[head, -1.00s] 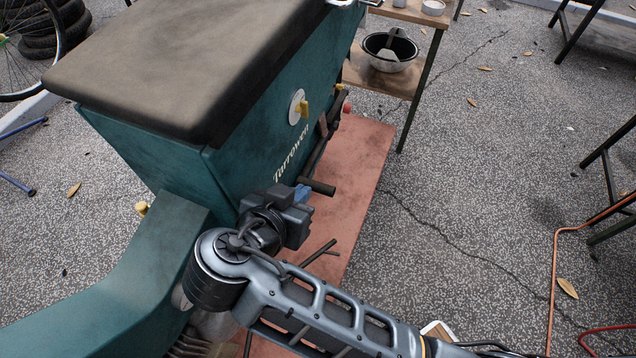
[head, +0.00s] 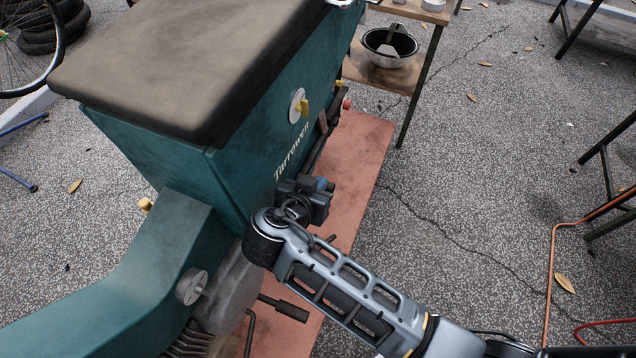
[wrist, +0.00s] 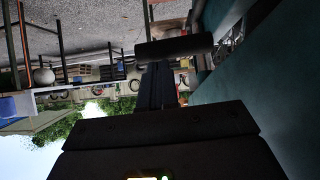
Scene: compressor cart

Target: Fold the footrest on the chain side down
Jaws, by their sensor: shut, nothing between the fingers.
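The dark green machine (head: 250,150) with a black seat stands on a reddish mat. In the wrist view a dark bar (wrist: 185,47), apparently the footrest, lies crosswise just beyond my fingertips; I cannot tell whether they touch it. In the head view my gripper (head: 322,186) is close to the machine's right flank, below the lettering, and covers the bar there. Its fingers are shut and empty, also in the wrist view (wrist: 158,72). Another dark peg (head: 285,308) juts out lower down, nearer the front; I cannot tell what it belongs to.
The mat (head: 362,150) runs along the machine's right side. A wooden bench with a bowl (head: 390,48) stands behind. The paving at right is mostly clear, with an orange cable (head: 550,285).

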